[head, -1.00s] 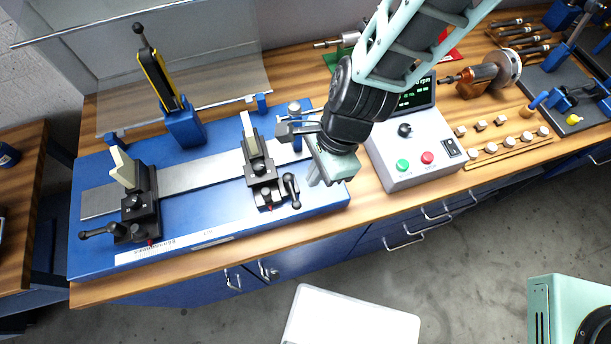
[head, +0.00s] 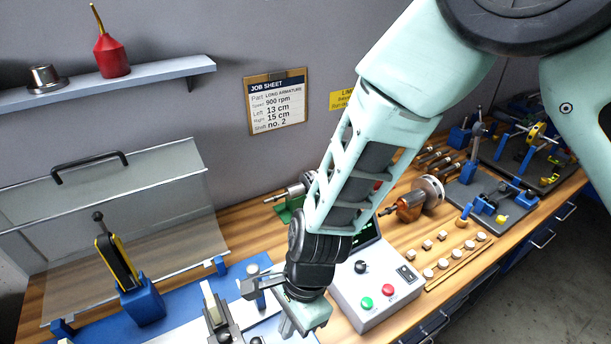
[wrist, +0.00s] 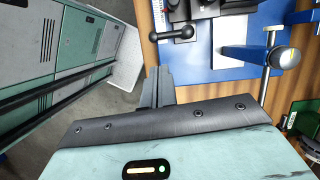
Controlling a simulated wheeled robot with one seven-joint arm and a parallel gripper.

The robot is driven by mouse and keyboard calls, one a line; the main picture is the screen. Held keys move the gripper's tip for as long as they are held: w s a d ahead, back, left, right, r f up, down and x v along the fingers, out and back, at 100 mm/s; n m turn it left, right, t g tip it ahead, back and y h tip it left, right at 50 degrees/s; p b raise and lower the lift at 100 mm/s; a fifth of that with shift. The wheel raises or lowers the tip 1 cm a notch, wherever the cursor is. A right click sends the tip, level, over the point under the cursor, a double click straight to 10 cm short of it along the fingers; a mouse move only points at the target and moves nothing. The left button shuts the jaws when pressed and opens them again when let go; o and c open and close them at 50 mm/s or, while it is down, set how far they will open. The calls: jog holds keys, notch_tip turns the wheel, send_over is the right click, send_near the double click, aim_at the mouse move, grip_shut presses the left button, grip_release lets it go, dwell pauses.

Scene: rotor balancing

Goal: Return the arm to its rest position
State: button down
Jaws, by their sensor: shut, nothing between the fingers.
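My arm reaches from the upper right of the head view down over the bench. My gripper (head: 289,328) is at its end, near the bottom edge, between the blue balancing base (head: 179,331) and the control box (head: 350,308). In the wrist view my gripper (wrist: 158,76) shows its two grey fingers closed together with nothing between them. Beyond the fingertips are the blue base's edge (wrist: 208,67) and the floor. The gripper is apart from the bench parts in the wrist view.
A black clamp handle (wrist: 172,34) and a blue post with a silver knob (wrist: 284,57) are close to the fingers. A yellow-black lever stand (head: 140,300), clear shield (head: 130,240) and rotor (head: 410,206) stand on the bench. A job sheet (head: 275,103) hangs on the wall.

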jog(key=s+d+r+n+t+h+b, duration=0.1)
jog(key=s+d+r+n+b, duration=0.1)
jog(key=d+n+b, duration=0.6)
jog(key=s+d+r+n+t+h+b, duration=0.1)
jog(key=s+d+n+b, duration=0.3)
jog(key=d+n+b, duration=0.4)
jog(key=d+n, duration=0.2)
jog(key=d, duration=0.1)
jog(key=shift+d+r, duration=0.2)
jog(key=shift+r, duration=0.2)
dwell(0.8)
